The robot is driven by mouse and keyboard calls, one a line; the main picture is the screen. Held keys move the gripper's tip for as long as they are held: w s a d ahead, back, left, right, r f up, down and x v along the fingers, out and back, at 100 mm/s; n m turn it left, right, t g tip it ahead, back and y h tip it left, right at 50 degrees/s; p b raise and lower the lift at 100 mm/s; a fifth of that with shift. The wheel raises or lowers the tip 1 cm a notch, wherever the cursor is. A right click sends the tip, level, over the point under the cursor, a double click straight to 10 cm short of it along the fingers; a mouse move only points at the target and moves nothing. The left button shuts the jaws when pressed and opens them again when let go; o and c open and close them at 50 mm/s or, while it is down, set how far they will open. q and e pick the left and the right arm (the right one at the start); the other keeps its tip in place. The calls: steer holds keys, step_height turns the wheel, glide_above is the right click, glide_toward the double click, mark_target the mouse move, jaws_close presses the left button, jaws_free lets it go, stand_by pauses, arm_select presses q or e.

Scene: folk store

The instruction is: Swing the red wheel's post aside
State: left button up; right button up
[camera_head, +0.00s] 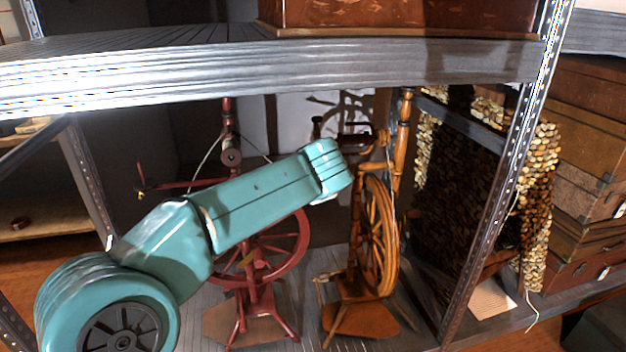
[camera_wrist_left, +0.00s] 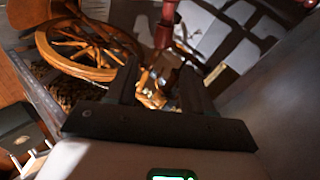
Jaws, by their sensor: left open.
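The red spinning wheel (camera_head: 285,255) stands on the lower shelf in the head view. Its upright post (camera_head: 229,120) rises behind my teal left arm, which hides the middle of the wheel. A dark red turned post (camera_wrist_left: 166,25) shows at the top of the left wrist view, beyond the fingers. My left gripper (camera_wrist_left: 158,70) is open, with a gap between its dark fingers. Orange-brown wooden parts show through the gap; I cannot tell whether anything touches the fingers. In the head view the gripper is hidden beyond the arm's end. My right gripper is out of view.
An orange-brown spinning wheel (camera_head: 378,235) stands close right of the red one, and shows in the left wrist view (camera_wrist_left: 62,50). A metal shelf edge (camera_head: 250,75) runs overhead. A metal upright (camera_head: 500,190) and stacked cases (camera_head: 582,195) stand on the right.

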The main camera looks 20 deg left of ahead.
arm_select(q)
steer(key=v, duration=0.5)
steer(key=shift+s+d+r, duration=0.1)
steer(key=shift+s, duration=0.05)
stand_by(0.4)
